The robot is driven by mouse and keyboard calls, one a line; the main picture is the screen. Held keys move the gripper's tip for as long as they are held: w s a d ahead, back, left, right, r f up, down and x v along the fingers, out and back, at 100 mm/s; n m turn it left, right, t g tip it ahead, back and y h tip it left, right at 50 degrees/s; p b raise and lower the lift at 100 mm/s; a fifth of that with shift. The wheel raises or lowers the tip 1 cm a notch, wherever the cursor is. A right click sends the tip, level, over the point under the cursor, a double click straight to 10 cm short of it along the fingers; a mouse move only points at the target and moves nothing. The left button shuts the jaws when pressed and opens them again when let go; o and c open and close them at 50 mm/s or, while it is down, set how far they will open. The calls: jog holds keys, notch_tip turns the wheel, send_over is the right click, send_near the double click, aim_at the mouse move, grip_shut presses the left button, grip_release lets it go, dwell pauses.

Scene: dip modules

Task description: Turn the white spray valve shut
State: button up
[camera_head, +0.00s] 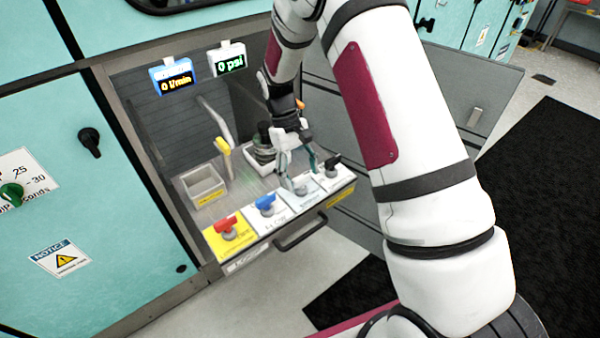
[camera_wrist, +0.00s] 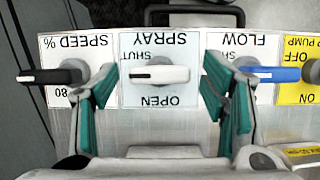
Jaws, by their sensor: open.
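The lettering appears upside down. Its handle lies crosswise, along the row of valves, with the pivot near its middle or left part. My gripper (camera_wrist: 162,80) is open, one teal-padded finger on each side of the handle, with gaps between. In the head view my gripper (camera_head: 297,170) is low over the front panel, and the spray valve there is mostly hidden behind the fingers.
A black speed knob (camera_wrist: 55,75) is left of the fingers in the wrist view; a blue flow valve (camera_wrist: 265,74) is right, close to the right finger. A red valve (camera_head: 229,228) is at the panel's end. Displays read 0 l/min (camera_head: 174,77) and 0 psi (camera_head: 227,60).

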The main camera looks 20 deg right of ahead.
jog(key=v, duration=1.2)
jog(key=shift+s+r, duration=0.1)
jog(key=s+d+r+m+t+p, duration=0.1)
jog(key=s+r+t+p, duration=0.15)
jog(key=s+r, duration=0.6)
jog(key=s+r+t+p, duration=0.1)
jog(key=s+r+p, duration=0.35)
jog(key=r, duration=0.75)
jog(key=s+r+m+t+p, duration=0.1)
jog(key=s+r+t, duration=0.1)
jog(key=s, duration=0.9)
jog(key=s+r+m+t+y+p, duration=0.1)
jog(key=s+r+t+p, duration=0.1)
jog(key=s, duration=1)
notch_tip(320, 180, up, 2)
jog(key=shift+s+d+r+t+p, duration=0.15)
jog(key=shift+s+d+t+p, duration=0.15)
jog(key=shift+t, duration=0.25)
